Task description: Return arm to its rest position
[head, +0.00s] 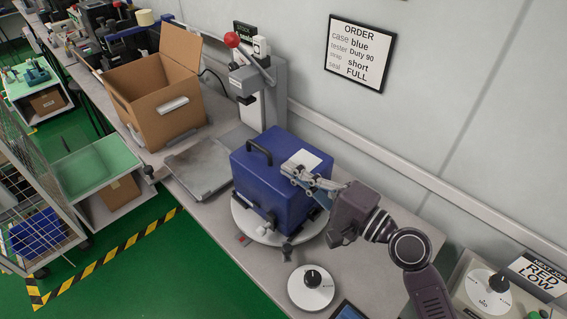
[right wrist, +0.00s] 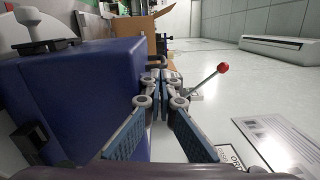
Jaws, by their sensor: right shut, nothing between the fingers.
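My right gripper (head: 297,174) reaches in from the lower right, above the right part of the blue case's (head: 262,178) top, over or beside a white label (head: 309,158). Its fingers are shut with nothing between them. I cannot tell whether they touch the case. In the right wrist view the closed fingers (right wrist: 163,88) point away along the side of the blue case (right wrist: 85,90). The case has a dark handle on top and stands upright on a round white turntable (head: 243,222). My left gripper is not in view.
An open cardboard box (head: 157,98) stands on the bench to the left. A press with a red-knobbed lever (head: 232,40) stands behind the case. A white dial (head: 311,287) lies in front. An order sign (head: 359,52) hangs on the wall. A grey plate (head: 205,165) lies left of the case.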

